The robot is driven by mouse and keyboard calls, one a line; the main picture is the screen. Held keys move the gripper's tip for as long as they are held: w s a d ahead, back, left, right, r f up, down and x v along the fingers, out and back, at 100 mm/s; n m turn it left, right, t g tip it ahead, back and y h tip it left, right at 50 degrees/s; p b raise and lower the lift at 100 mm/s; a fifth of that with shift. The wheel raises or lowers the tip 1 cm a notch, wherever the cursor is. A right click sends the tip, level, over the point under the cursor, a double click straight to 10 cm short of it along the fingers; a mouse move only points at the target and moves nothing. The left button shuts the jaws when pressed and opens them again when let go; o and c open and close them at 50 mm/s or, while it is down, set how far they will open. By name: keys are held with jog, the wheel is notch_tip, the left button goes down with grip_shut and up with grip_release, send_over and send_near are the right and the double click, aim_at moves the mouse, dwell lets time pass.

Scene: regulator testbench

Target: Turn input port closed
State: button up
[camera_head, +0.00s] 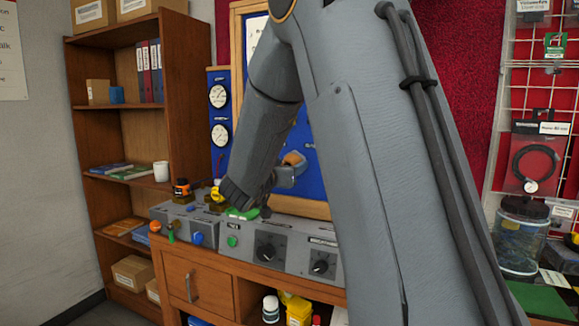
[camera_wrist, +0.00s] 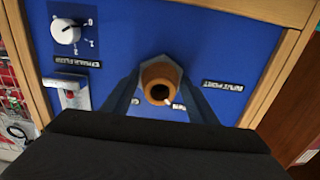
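The input port shows in the wrist view as an orange-brown round fitting (camera_wrist: 160,84) with a dark hole, on the blue panel (camera_wrist: 215,55). An "INPUT PORT" label (camera_wrist: 223,86) sits to its right. My gripper (camera_wrist: 160,88) has one finger on each side of the fitting, close to its sides. I cannot tell whether the fingers press on it. In the head view, my gripper (camera_head: 287,176) is at the orange fitting (camera_head: 294,158) on the blue panel; my arm hides much of the panel.
In the wrist view, a white dial (camera_wrist: 66,31) and a switch with a red part (camera_wrist: 71,97) are left of the port. In the head view, a grey control bench (camera_head: 290,242) with knobs stands below my arm. A bookshelf (camera_head: 175,110) is at left, a jar (camera_head: 521,235) at right.

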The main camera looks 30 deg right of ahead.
jog(key=c, duration=0.7)
jog(key=shift+m, duration=0.3)
jog(key=m+b, duration=0.3)
jog(key=shift+f+m, duration=0.1)
jog(key=shift+m, duration=0.2)
jog(key=m+b, duration=0.3)
jog(key=shift+m, duration=0.3)
jog(key=m+b, duration=0.9)
jog(key=m, duration=0.1)
jog(key=shift+b, duration=0.3)
